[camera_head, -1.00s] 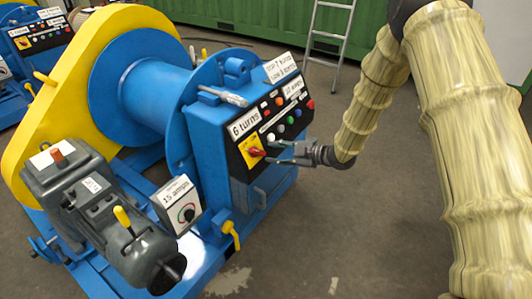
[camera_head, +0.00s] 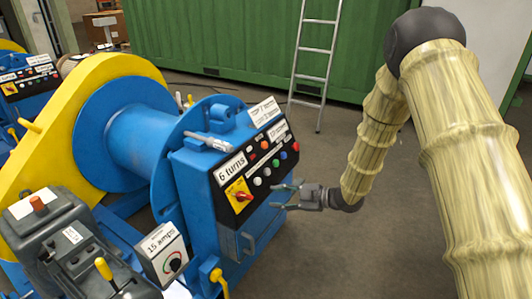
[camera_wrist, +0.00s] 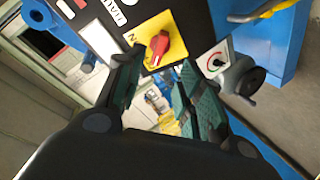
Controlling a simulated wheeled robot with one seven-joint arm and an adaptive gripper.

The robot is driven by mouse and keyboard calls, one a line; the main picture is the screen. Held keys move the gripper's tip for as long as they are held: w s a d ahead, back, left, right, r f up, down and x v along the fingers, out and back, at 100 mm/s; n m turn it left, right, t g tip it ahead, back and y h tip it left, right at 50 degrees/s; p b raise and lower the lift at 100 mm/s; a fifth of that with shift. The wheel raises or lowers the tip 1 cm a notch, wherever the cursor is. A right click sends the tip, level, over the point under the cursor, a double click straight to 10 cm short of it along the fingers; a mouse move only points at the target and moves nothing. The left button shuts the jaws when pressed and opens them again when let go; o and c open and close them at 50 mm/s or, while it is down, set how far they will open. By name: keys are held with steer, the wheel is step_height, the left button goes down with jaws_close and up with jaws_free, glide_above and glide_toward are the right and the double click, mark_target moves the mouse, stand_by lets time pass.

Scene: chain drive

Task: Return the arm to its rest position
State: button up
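My gripper (camera_head: 288,195) is in front of the control panel of the blue winch machine, to the right of the red rotary switch (camera_head: 242,196) on its yellow plate. In the wrist view my gripper (camera_wrist: 160,85) shows two dark fingers spread apart with nothing between them. The red switch (camera_wrist: 158,46) lies just beyond the fingertips and looks apart from them. My arm, in a ribbed tan cover (camera_head: 455,150), is bent, with its elbow high at the right of the head view.
The blue winch (camera_head: 195,180) with its yellow guard (camera_head: 60,110) fills the left. A "15 amps" dial box (camera_head: 164,255) stands at its front. A ladder (camera_head: 315,70) leans on a green container (camera_head: 230,45) behind. Open floor (camera_head: 325,255) lies right of the machine.

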steer(key=s+d+f+m+h+p, duration=0.2)
steer(key=s+f+m+h+p, duration=0.15)
steer(key=s+f+m, duration=0.35)
steer(key=s+d+f+m+h+p, duration=0.2)
steer(key=s+d+f+m+h, duration=0.15)
steer(key=s+f+m, duration=0.45)
steer(key=s+d+f+m+g+h+p, duration=0.1)
steer(key=s+d+m+g+h, duration=0.1)
steer(key=s, duration=0.8)
steer(key=s+d+f+m+g+h+p, duration=0.1)
steer(key=s+d+m+g+h+p, duration=0.1)
steer(key=s, duration=0.9)
steer(key=s+d+f+m+g+h+p, duration=0.1)
steer(key=s+d+f+m+g+h, duration=0.1)
steer(key=s, duration=0.9)
steer(key=shift+d+m+g+p, duration=0.25)
steer(key=shift+m+g+p, duration=0.05)
steer(key=shift+p, duration=0.1)
steer(key=shift+w+a, duration=0.1)
steer(key=shift+c, duration=0.3)
